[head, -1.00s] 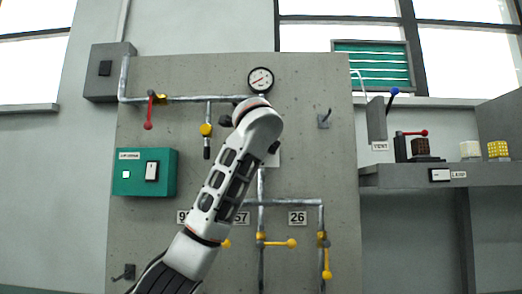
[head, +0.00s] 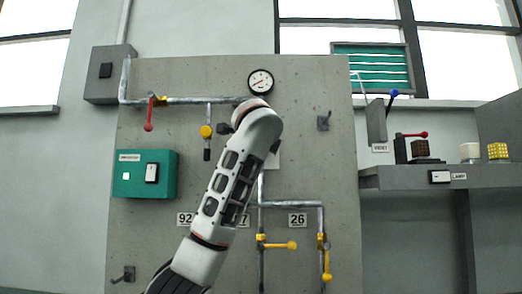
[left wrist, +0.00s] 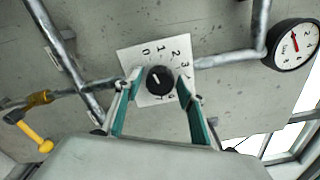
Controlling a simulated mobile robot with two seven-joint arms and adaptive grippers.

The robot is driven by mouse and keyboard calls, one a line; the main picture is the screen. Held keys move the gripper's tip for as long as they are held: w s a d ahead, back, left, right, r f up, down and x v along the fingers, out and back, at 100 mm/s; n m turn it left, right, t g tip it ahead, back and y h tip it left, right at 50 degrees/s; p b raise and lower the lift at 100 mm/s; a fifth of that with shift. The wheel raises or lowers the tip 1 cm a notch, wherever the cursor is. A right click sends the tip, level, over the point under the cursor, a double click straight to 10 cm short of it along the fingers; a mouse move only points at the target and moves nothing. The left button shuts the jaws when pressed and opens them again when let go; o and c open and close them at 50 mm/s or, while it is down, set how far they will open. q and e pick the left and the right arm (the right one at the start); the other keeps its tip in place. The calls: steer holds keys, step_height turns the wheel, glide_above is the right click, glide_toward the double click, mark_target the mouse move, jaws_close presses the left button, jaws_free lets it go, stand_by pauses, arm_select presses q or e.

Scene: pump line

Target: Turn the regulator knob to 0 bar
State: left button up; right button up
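The regulator knob (left wrist: 160,80) is round and black with a small light mark, on a white dial plate (left wrist: 142,60) with numbers around it. In the left wrist view the fingers of my left gripper (left wrist: 160,84) stand on either side of the knob, with small gaps visible; it looks open around it. In the head view my left arm hides the knob and the gripper; only a sliver of the plate shows. The pressure gauge (head: 261,81) with a red needle is above the arm, and also at right in the left wrist view (left wrist: 293,44). My right gripper is out of view.
Pipes run across the concrete panel (head: 300,160). A red-handled valve (head: 149,125), a yellow valve (head: 206,131) and lower yellow levers (head: 290,245) are around the arm. A green switch box (head: 145,174) is at left; a shelf (head: 400,178) is at right.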

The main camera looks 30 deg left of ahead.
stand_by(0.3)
arm_select(q)
steer(key=v, duration=1.2)
steer(key=shift+s, duration=0.1)
